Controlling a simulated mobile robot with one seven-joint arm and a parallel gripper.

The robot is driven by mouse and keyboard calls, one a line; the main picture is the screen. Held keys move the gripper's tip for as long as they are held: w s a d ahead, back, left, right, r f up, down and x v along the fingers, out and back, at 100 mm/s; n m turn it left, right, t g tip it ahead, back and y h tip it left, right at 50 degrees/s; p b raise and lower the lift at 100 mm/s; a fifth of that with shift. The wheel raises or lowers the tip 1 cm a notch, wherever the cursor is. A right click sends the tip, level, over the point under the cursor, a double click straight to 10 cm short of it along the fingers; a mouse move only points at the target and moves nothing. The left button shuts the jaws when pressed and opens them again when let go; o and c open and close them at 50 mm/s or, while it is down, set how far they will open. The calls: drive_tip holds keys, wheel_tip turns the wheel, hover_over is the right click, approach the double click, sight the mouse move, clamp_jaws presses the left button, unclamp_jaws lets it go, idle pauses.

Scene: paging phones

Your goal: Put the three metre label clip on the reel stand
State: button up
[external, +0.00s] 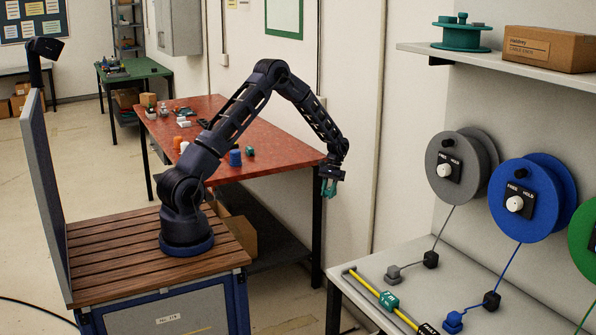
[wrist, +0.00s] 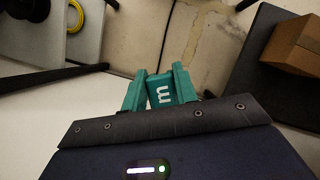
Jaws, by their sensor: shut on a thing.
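My gripper (external: 329,184) hangs in the air past the right corner of the red table, above the gap before the grey bench. Its teal fingers are shut on a small teal label clip, seen in the wrist view (wrist: 161,91). Another teal clip (external: 389,301) with white marking sits on a yellow rod (external: 365,284) on the bench. I cannot tell which part is named the reel stand; grey (external: 480,146), blue (external: 539,181) and green (external: 589,232) reels stand at the right.
The grey bench (external: 402,262) carries cables with grey and blue plugs and black blocks. A shelf (external: 425,50) above holds a teal spool (external: 462,36) and a cardboard box (external: 547,47). The red table (external: 285,140) holds several small items.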

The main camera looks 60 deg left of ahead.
drive_tip(key=w+a+r+n+t+h, duration=0.15)
drive_tip(key=a+r+n, duration=0.4)
drive_tip(key=a, duration=0.85)
wheel_tip(320, 180, up, 19)
drive_tip(key=n+t, duration=0.3)
drive_tip(key=n, duration=0.4)
hover_over(278, 162)
drive_tip(key=a, duration=0.1)
drive_tip(key=shift+s+a+r+g+h, duration=0.1)
drive_tip(key=shift+s+g+h, duration=0.05)
drive_tip(key=shift+g+h, duration=0.15)
wheel_tip(278, 162, down, 20)
drive_tip(key=shift+r, duration=0.15)
drive_tip(key=shift+f, duration=0.2)
drive_tip(key=o, duration=0.9)
drive_tip(key=shift+o, duration=0.2)
